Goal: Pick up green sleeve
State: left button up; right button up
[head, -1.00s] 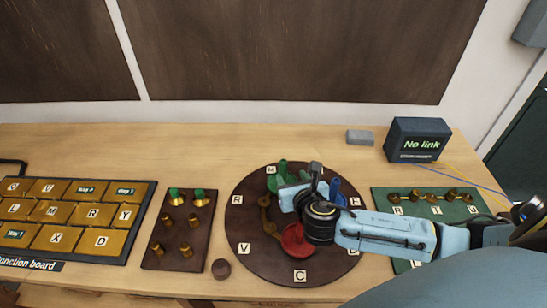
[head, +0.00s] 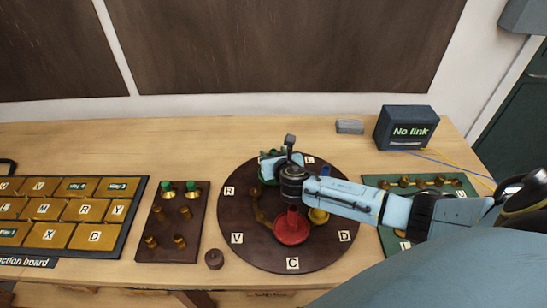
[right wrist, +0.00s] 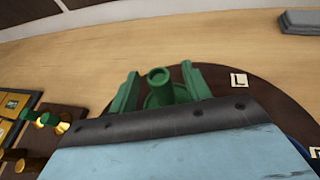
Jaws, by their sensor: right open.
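The green sleeve (right wrist: 160,88) is an upright green cylinder with a round top, near the far edge of the dark round turntable (head: 232,218). My right gripper (right wrist: 160,92) is open, with a green finger on either side of the sleeve and some room between. In the head view my right gripper (head: 282,156) is over the back of the turntable, and its wrist hides most of the sleeve. The sleeve's lower part is hidden in the right wrist view by the gripper body. My left gripper is not in view.
A red piece (head: 291,228) and a yellow piece (head: 318,216) stand on the turntable near my right arm. A dark peg board (head: 155,222) with brass pegs, two green-topped, is to the left. A "No link" box (head: 405,129) and grey block (head: 349,127) stand behind right.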

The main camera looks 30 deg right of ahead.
jog(key=shift+w+f, duration=0.15)
jog(key=shift+w, duration=0.15)
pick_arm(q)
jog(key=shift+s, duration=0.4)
pick_arm(e)
jog(key=shift+d, duration=0.1)
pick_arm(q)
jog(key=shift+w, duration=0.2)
pick_arm(e)
jog(key=c, duration=1)
jog(key=shift+c, duration=0.2)
